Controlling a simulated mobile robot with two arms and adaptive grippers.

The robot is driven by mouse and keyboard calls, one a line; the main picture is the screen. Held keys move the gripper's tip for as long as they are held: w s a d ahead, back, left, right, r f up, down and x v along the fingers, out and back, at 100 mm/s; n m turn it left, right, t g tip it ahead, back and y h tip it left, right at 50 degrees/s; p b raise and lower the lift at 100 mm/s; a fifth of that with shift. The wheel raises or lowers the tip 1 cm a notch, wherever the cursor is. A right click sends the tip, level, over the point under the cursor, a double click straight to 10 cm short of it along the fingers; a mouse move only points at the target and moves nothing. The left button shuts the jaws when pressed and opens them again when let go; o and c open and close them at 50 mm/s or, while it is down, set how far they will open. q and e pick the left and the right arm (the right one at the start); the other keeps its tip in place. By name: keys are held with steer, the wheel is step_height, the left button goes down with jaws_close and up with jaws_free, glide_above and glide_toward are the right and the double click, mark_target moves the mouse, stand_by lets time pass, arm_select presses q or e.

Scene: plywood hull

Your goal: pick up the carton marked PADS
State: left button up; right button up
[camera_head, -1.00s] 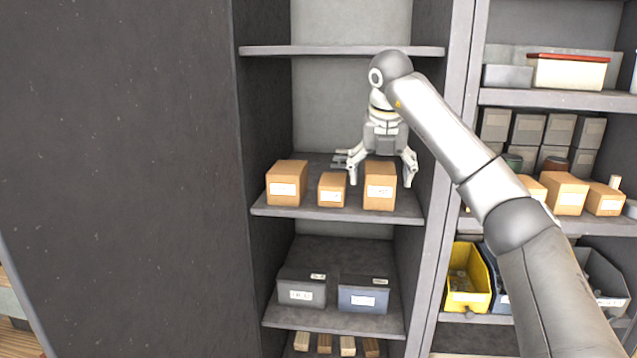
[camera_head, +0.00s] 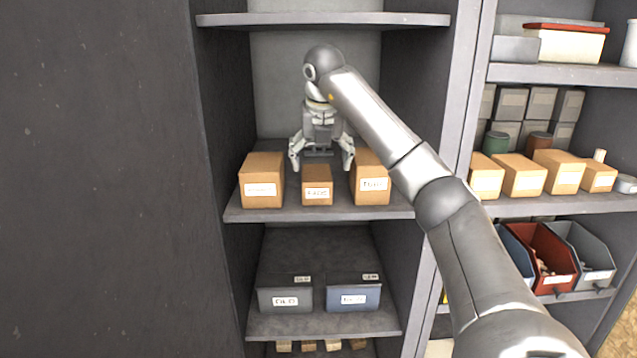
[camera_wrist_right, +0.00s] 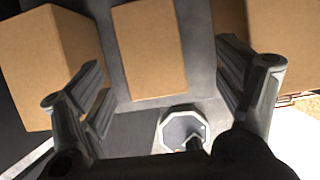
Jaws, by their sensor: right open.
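Three brown cartons stand in a row on the middle shelf. The small middle carton (camera_head: 317,187) has a blurred white label that seems to read PADS. In the right wrist view the carton (camera_wrist_right: 150,48) shows its plain top, between two larger cartons. My right gripper (camera_head: 321,162) is open and empty, fingers pointing down, above and around the middle carton's line. In the wrist view its fingers (camera_wrist_right: 164,85) are spread to either side of this carton, apart from it. My left gripper is not in view.
A larger carton (camera_head: 262,182) stands on the left and another (camera_head: 370,180) on the right, with narrow gaps to the middle one. The shelf above (camera_head: 320,19) and the cabinet's side walls bound the space. Grey and blue bins (camera_head: 353,294) sit below.

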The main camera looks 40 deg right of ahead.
mark_target(316, 174)
steer(key=shift+w+d+f, duration=0.2)
steer(key=shift+w+f, duration=0.6)
steer(key=shift+w, duration=0.05)
steer(key=shift+w+f+p, duration=0.2)
steer(key=shift+f+p, duration=0.75)
steer(key=shift+p, duration=0.15)
steer(key=p+x, duration=0.1)
steer(key=x, duration=0.2)
steer(key=shift+s, duration=0.1)
steer(key=shift+a+r, duration=0.1)
steer(key=shift+a, duration=0.05)
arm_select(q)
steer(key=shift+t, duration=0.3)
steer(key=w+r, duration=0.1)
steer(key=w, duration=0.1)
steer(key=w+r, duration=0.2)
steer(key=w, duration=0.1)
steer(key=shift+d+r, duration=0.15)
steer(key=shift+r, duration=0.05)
arm_select(e)
steer(key=shift+f, duration=0.3)
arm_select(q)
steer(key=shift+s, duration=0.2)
